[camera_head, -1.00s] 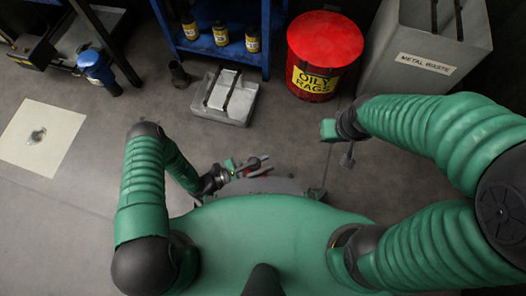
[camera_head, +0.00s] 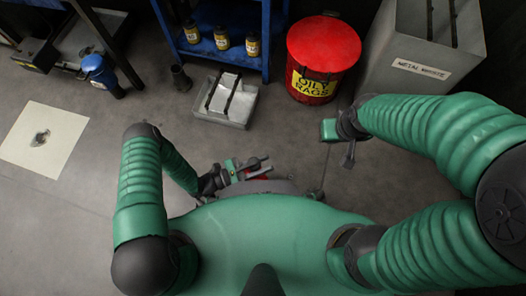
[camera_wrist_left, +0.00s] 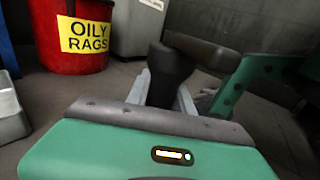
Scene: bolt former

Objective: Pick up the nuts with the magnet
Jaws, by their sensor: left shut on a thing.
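A small dark pile (camera_head: 41,137), probably the nuts, lies on a pale square sheet (camera_head: 65,150) on the floor at the left of the head view. Single pieces are too small to make out. My left gripper (camera_head: 250,168) is close in front of my body, well to the right of the sheet. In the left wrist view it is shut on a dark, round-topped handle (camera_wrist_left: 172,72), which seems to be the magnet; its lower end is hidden. My right gripper (camera_head: 346,148) hangs at the right, apart from everything; its jaws are unclear.
A grey tray (camera_head: 238,119) stands on the floor ahead. A red oily-rags bin (camera_head: 323,65) and a grey metal-waste bin (camera_head: 425,75) stand at the right. A blue shelf (camera_head: 245,58) holds yellow-labelled containers. A blue-topped container (camera_head: 98,70) is by a bench. Floor before the sheet is clear.

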